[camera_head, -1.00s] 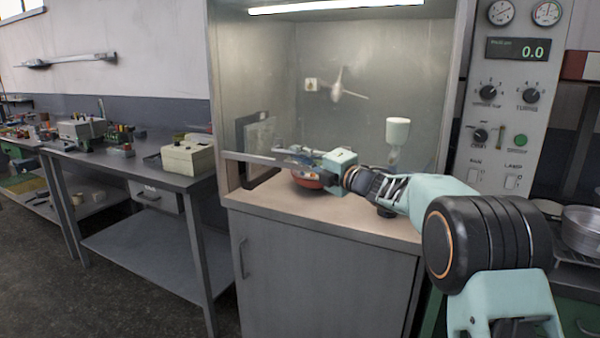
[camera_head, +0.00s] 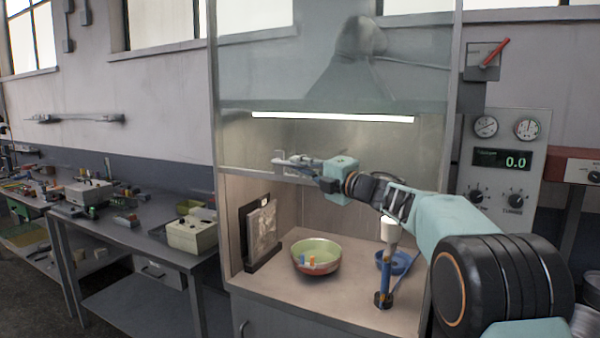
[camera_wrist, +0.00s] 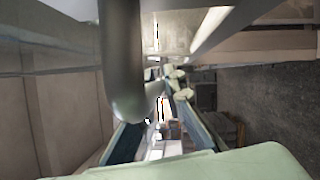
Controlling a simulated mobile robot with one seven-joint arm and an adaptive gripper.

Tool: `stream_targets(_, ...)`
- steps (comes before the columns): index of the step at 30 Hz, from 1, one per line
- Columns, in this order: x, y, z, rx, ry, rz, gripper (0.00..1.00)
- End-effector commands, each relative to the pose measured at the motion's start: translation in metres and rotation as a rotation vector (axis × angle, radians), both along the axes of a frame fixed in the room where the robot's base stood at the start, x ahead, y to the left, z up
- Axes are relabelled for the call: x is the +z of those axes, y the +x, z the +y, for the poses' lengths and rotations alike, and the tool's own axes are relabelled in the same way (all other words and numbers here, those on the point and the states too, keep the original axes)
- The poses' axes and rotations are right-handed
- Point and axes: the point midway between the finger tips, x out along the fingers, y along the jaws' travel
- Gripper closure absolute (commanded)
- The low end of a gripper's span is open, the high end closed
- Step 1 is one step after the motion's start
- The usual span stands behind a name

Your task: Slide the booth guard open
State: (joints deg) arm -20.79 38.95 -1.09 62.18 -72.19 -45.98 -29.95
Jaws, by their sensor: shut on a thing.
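The booth guard (camera_head: 300,80) is a clear pane in a grey frame. It stands raised, its lower edge near the height of my gripper, and the booth's lower front is open. My gripper (camera_head: 297,166) is at the guard's lower edge, shut on its grey handle (camera_wrist: 122,60). The wrist view shows the handle as a thick, curved grey bar close to the fingers (camera_wrist: 160,125). The fingers partly hide the grip itself in the head view.
Inside the booth are a red pan (camera_head: 316,257) with a green inside and small coloured pieces, a blue bowl (camera_head: 400,264), a stand with a white cup (camera_head: 389,231) and a dark-framed panel (camera_head: 262,232). A workbench (camera_head: 150,235) stands left, gauge panel (camera_head: 500,155) right.

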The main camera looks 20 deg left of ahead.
Motion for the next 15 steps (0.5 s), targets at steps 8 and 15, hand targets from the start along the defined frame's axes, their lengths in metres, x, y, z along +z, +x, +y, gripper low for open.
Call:
stream_targets(8,0.037,0.000,0.000,0.000,0.002,-0.001,1.00)
stream_targets(15,0.042,0.000,0.000,0.000,0.002,-0.001,1.00)
